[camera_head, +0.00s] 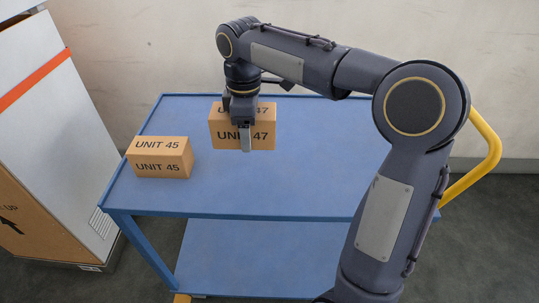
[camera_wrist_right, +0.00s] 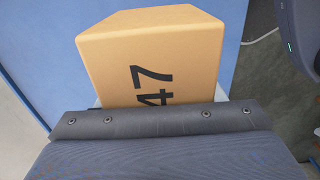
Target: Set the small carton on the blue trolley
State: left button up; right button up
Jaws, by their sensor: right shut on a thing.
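A small tan carton marked UNIT 47 (camera_head: 262,134) is at the blue trolley (camera_head: 283,187), over the back middle of its top. My right gripper (camera_head: 246,140) comes down from above and is shut on this carton. In the right wrist view the carton (camera_wrist_right: 155,65) fills the space beyond the gripper, with the blue top behind it. I cannot tell whether its underside touches the trolley top. A second tan carton marked UNIT 45 (camera_head: 160,158) rests on the trolley's left side, apart from the first. My left gripper is not in view.
A white cabinet with an orange stripe (camera_head: 55,110) stands left of the trolley, with a larger brown box (camera_head: 30,215) by it. A yellow handle (camera_head: 485,160) is at the trolley's right end. A pale wall is behind. The trolley top's front middle is clear.

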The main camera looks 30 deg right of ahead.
jog(key=b, duration=0.2)
send_over(270, 163)
notch_tip(270, 163, down, 6)
jog(key=shift+a+r, duration=0.15)
jog(key=shift+f, duration=1.7)
jog(key=shift+f, duration=0.1)
jog(key=o, duration=1.3)
jog(key=shift+f, duration=0.1)
jog(key=shift+c, duration=0.2)
